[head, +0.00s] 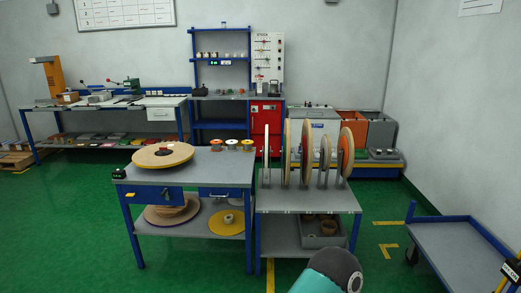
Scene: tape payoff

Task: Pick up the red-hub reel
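A large tan reel (148,156) with a small red and dark hub at its centre lies flat on the left part of the grey-topped workbench (230,171). Several more reels stand upright in a rack on the lower table to the right. One of them, the tan reel at the right end (347,152), shows red or orange on its left side; its hub is not clear to see. Neither of my grippers is in view. Only a teal and dark link of mine shows at the bottom edge.
Several small spools (231,143) stand at the workbench's back right. The rack table (300,204) adjoins the workbench on the right. More reels, including a yellow one (218,226), lie on the lower shelf. A blue cart (440,250) stands at lower right. Green floor is free in front.

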